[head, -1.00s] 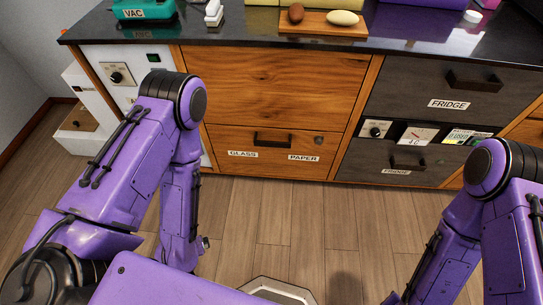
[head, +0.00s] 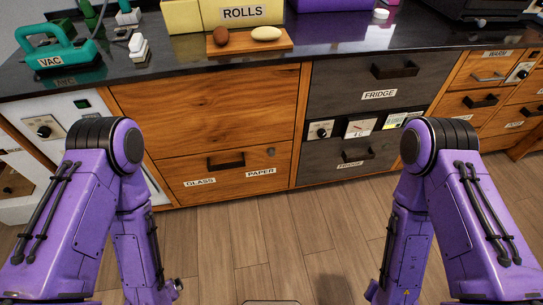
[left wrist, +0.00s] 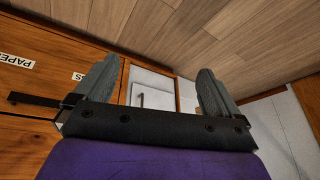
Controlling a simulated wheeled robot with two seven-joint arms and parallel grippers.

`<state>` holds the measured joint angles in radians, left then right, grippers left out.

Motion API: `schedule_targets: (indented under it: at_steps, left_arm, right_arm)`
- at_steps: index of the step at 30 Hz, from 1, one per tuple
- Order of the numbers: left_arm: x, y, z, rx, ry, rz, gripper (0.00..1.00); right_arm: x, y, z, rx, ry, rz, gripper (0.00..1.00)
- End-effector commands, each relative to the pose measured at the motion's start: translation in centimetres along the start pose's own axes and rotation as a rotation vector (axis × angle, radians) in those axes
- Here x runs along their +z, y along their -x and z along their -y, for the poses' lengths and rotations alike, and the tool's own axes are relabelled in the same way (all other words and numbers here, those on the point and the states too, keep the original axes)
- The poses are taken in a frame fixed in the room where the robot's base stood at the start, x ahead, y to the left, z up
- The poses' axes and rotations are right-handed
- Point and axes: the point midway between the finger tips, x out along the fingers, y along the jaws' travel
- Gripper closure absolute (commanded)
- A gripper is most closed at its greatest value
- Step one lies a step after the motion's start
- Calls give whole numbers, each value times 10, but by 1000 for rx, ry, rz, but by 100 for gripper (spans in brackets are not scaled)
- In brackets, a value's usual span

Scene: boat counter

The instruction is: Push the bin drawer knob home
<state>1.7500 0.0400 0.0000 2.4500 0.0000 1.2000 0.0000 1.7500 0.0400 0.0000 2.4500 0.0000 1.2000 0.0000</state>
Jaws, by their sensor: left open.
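The bin drawer (head: 232,184) is the lower wooden front under a larger wooden panel, labelled GLASS and PAPER. It looks shut. Its knob (head: 271,152) is a small round grey piece near the upper right corner, right of the black bar handle (head: 226,163). I cannot tell how far it stands out. In the left wrist view my left gripper (left wrist: 155,85) is open and empty, with the drawer's handle (left wrist: 35,99) and labels to its left; the knob is not seen there. My right gripper is not in view; only my right arm shows.
Fridge drawers (head: 348,155) adjoin the bin drawer on the right. A white appliance panel (head: 65,120) is on the left. The countertop holds a green VAC device (head: 55,58) and a wooden board (head: 250,44). The wooden floor (head: 270,240) in front is clear.

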Motion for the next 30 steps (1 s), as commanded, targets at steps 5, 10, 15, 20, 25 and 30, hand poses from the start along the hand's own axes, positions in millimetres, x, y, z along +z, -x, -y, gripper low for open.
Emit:
schedule_targets:
  at_steps: [5,10,15,20,25,30]
  left_arm:
    - [0,0,0,0,0,0,3]
    - [0,0,0,0,0,0,3]
    - [0,0,0,0,0,0,32]
    - [0,0,0,0,0,0,84]
    - [0,0,0,0,0,0,100]
    - [0,0,0,0,0,0,100]
  right_arm:
    - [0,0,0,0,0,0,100]
    - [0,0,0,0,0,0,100]
    - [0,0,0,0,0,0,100]
    - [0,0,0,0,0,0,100]
    - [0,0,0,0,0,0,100]
    - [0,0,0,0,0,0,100]
